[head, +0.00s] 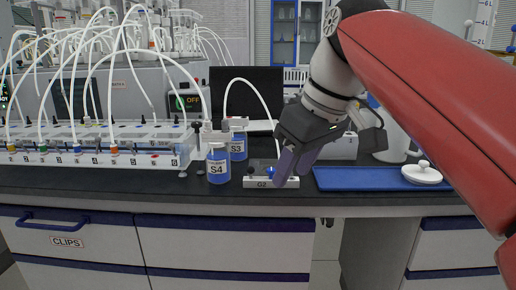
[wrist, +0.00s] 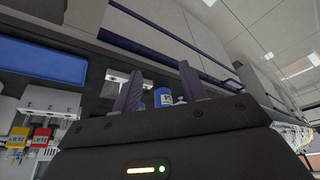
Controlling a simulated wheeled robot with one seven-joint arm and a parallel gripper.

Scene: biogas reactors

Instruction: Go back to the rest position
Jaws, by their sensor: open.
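My gripper (head: 287,165) hangs over the bench near the middle of the head view, fingers pointing down, close to the small block labelled G2 (head: 262,183). In the wrist view its two dark fingers (wrist: 160,90) stand apart with nothing seen held between them. A blue bottle (wrist: 162,97) shows beyond the gap between the fingers, not touching them as far as I can tell. My red and white arm covers the right side of the head view. Part of the bench behind it is hidden.
Blue bottles S4 (head: 218,168) and S3 (head: 238,147) stand left of the gripper. A tubed reactor rack (head: 150,160) fills the left bench. A blue tray (head: 340,179) and white lid (head: 422,175) lie right. A dark screen (head: 245,90) stands behind. Drawers (head: 70,240) front the bench.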

